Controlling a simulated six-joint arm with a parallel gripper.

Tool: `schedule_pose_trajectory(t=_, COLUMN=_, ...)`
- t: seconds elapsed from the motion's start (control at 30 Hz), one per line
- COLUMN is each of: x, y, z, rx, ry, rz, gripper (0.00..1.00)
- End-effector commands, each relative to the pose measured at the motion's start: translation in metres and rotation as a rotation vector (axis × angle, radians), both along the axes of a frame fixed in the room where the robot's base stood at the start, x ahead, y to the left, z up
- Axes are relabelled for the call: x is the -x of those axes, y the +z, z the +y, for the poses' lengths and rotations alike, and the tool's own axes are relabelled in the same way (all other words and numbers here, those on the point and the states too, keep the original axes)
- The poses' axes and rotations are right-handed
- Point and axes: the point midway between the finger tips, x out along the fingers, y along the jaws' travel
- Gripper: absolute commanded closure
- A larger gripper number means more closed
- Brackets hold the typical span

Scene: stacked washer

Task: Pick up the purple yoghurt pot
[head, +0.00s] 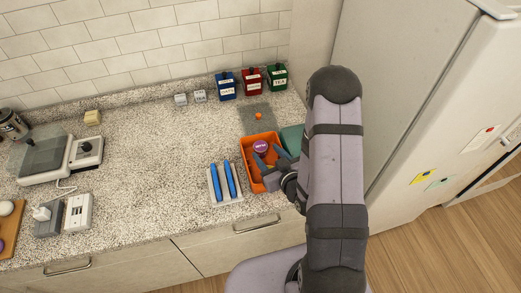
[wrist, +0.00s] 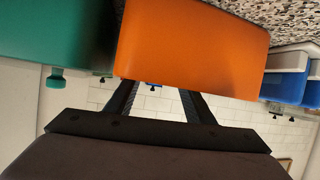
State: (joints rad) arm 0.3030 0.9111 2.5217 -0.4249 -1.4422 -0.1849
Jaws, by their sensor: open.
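The purple yoghurt pot (head: 260,147) is in the back part of an orange bin (head: 249,173) on the counter, its round lid facing up. In the wrist view the orange bin (wrist: 190,45) hides the far ends of my gripper's two dark fingers (wrist: 157,90). The pot does not show in the wrist view.
A teal container (head: 291,137) stands close right of the bin, partly behind my arm. A rack with blue bars (head: 225,183) is close on the left. Blue (head: 226,86), red (head: 252,80) and green (head: 277,77) canisters stand behind. The counter's middle is clear.

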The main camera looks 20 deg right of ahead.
Motion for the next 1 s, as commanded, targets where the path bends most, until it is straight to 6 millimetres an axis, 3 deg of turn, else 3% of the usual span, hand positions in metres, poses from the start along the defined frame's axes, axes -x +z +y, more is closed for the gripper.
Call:
schedule_pose_trajectory(t=0.3, x=-0.034, y=-0.015, z=0.007, rx=0.001, ry=0.003, rz=0.000, gripper=0.52)
schedule_pose_trajectory(t=0.6, x=-0.038, y=-0.015, z=0.007, rx=0.000, ry=0.000, rz=0.000, gripper=0.52)
schedule_pose_trajectory(t=0.63, x=-0.038, y=-0.015, z=0.007, rx=0.000, ry=0.000, rz=0.000, gripper=0.54)
schedule_pose_trajectory(t=0.77, x=-0.037, y=-0.015, z=0.007, rx=0.000, ry=0.000, rz=0.000, gripper=0.85)
schedule_pose_trajectory(t=1.0, x=-0.037, y=-0.015, z=0.007, rx=0.001, ry=0.000, rz=-0.001, gripper=0.85)
